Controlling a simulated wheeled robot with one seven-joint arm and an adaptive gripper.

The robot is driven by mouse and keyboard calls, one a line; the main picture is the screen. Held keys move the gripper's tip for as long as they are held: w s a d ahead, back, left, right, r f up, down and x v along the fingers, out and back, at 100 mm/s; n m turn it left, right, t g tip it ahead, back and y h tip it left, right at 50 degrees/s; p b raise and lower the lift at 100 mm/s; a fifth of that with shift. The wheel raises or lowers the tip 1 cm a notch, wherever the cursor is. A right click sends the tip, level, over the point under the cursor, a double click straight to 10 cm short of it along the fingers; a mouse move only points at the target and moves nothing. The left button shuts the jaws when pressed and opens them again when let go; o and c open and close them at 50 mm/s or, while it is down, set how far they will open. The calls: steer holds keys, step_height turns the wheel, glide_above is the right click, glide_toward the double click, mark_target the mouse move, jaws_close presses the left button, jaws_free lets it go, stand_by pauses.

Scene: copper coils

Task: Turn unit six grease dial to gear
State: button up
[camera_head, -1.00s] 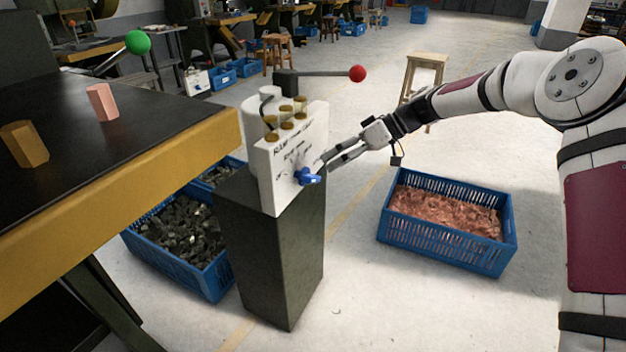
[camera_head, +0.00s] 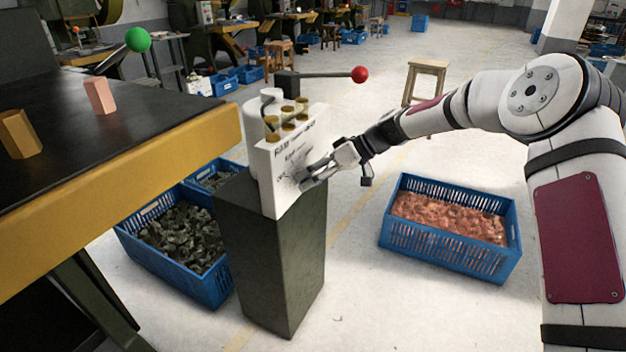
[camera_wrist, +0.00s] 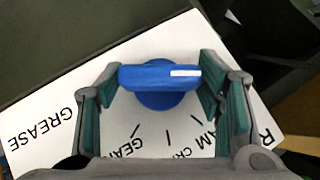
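The blue grease dial (camera_wrist: 160,76) sits on a white panel (camera_wrist: 70,105) in the wrist view, with a white mark near the right end of its bar. "GEAR" is printed below and left of the dial, with a partly hidden "CR" and "RAM" further right. "GREASE" is at far left. My gripper (camera_wrist: 160,72) is open, its two fingers on either side of the dial's bar, close to its ends; contact is unclear. In the head view my gripper (camera_head: 305,182) is at the front of the white unit (camera_head: 275,185) and covers the dial.
The unit stands on a dark pedestal (camera_head: 275,260). Several brass-coloured cups (camera_head: 287,121) top it, and a red-knobbed lever (camera_head: 330,74) extends behind. A dark table (camera_head: 120,125) is left. A blue crate of copper scrap (camera_head: 400,235) stands right on open floor.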

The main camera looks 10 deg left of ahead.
steer(key=c, duration=0.5)
steer(key=m+g+y, duration=0.2)
steer(key=g, duration=0.1)
steer(key=shift+w+f, duration=0.15)
steer(key=shift+d+f+m+g+y+b, duration=0.1)
steer(key=shift+f+m+g+y+b, duration=0.05)
steer(key=shift+m+g+y+b, duration=0.85)
steer(key=m+g+y+b, duration=0.1)
steer(key=m+y, duration=0.1)
steer(key=shift+m, duration=0.3)
steer(key=m+y+b, duration=0.1)
steer(key=m+y, duration=0.3)
steer(key=shift+m+g, duration=0.3)
steer(key=shift+m, duration=0.1)
steer(key=m+t+y, duration=0.2)
steer(key=m, duration=0.2)
steer(key=m+t+y+p, duration=0.1)
steer(key=m+t+y, duration=0.1)
steer(key=m, duration=0.2)
steer(key=shift+y, duration=0.4)
steer(key=shift+f+m+t, duration=0.1)
steer(key=shift+m+t, duration=0.3)
steer(key=shift+t, duration=0.2)
